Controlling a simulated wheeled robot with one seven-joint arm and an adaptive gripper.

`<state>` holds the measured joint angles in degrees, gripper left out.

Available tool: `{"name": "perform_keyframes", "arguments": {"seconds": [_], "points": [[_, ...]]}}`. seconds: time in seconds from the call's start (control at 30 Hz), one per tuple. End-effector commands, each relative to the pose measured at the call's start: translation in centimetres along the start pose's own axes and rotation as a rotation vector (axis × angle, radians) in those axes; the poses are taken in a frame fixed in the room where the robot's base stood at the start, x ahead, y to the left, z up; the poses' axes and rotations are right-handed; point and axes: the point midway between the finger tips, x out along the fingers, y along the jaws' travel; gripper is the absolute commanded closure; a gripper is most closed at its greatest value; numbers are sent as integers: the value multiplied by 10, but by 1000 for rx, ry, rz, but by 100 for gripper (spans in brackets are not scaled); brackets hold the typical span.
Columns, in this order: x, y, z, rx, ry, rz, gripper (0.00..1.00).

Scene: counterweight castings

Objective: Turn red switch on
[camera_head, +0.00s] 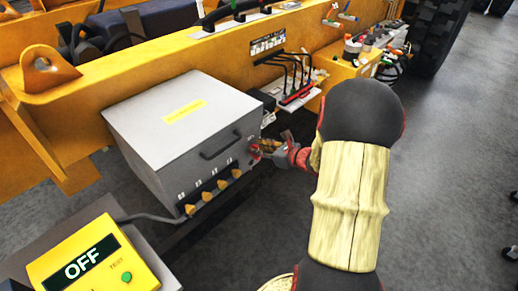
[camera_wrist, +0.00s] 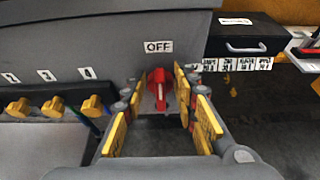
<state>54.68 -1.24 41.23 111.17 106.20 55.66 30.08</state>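The red switch (camera_wrist: 158,88) is on the front of a grey box, under a small "OFF" label (camera_wrist: 158,46). Its handle looks upright in the wrist view. My gripper (camera_wrist: 160,92) is open, with one yellow-padded finger on each side of the switch; small gaps show between the pads and the handle. In the head view my gripper (camera_head: 272,150) is at the right end of the grey box (camera_head: 180,135), where it partly hides the switch. A yellow display unit (camera_head: 92,262) at the lower left reads "OFF".
Several yellow knobs (camera_head: 208,196) line the box front, left of the switch. A dark handle (camera_head: 220,145) sticks out above them. A black drawer (camera_wrist: 245,42) is to the right in the wrist view. Cables and a red connector strip (camera_head: 298,93) lie behind. Grey floor is open at right.

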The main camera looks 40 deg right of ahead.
Motion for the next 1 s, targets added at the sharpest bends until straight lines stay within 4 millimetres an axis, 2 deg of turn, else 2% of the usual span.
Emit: {"name": "perform_keyframes", "arguments": {"seconds": [0.53,1.0], "points": [[0,0,0,0,0,0,100],[-1,0,1,13,0,5,100]]}}
